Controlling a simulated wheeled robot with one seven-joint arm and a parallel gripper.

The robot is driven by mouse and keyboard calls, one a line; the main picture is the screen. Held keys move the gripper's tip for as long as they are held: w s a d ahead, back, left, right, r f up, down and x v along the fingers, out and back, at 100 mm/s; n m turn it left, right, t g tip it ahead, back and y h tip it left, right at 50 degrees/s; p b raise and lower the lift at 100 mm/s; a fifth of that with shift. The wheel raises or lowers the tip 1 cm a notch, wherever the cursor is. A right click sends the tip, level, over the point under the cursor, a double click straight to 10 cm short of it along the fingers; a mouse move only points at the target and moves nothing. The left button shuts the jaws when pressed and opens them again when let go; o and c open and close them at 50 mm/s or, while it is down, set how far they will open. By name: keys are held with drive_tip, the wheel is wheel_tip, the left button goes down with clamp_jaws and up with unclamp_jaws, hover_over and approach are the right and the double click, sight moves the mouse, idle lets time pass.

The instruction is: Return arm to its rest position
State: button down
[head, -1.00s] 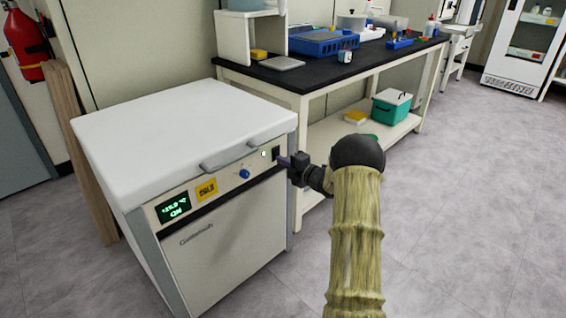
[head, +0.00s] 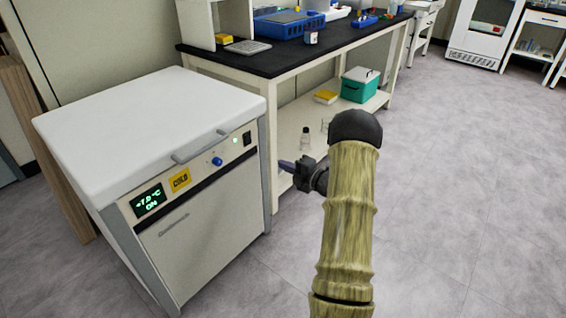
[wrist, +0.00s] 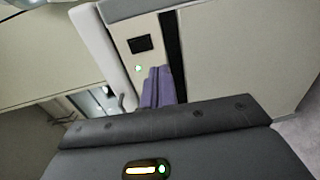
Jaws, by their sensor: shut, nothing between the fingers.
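My gripper (head: 286,166) is shut and empty in the head view. It points left, a little right of the freeze dryer's front right edge, apart from it. My arm, in a yellowish sleeve, reaches up from the bottom of the head view. The freeze dryer (head: 205,235) is a white chest with a closed lid (head: 150,115). Its display (head: 149,200) is lit with green text ending in "ON". A green light shows beside the black switch (head: 247,139). In the wrist view the purple fingers (wrist: 158,88) are together, with the dryer's front panel and black switch (wrist: 140,44) beyond them.
A bench with a black top (head: 300,52) stands behind the dryer and carries a blue tray (head: 288,24). Its lower shelf holds a teal box (head: 358,88) and a small bottle (head: 305,137). The grey floor (head: 460,190) to the right is clear.

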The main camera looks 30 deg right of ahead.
drive_tip(key=shift+a, duration=0.2)
drive_tip(key=shift+s+d, duration=0.15)
drive_tip(key=shift+d, duration=0.05)
drive_tip(key=shift+r, duration=0.1)
drive_tip(key=s+a+r+m+g+h+p, duration=0.15)
drive_tip(key=a+r+m+g+h, duration=0.25)
drive_tip(key=a+r+m+h, duration=0.45)
drive_tip(key=s+a+r+m+g+y+p, duration=0.15)
drive_tip(key=s+a+m+g, duration=0.5)
drive_tip(key=s, duration=0.65)
drive_tip(key=s+a+f+m+g+y+p, duration=0.1)
drive_tip(key=s+a+m+g+p, duration=0.15)
drive_tip(key=s+a+m, duration=0.65)
wheel_tip(320, 180, up, 38)
drive_tip(key=s+n+p, duration=0.1)
drive_tip(key=s+p, duration=0.1)
drive_tip(key=p, duration=3.5)
drive_tip(key=shift+s+a+n, duration=0.3)
drive_tip(key=shift+a+n, duration=0.1)
drive_tip(key=shift+a, duration=0.05)
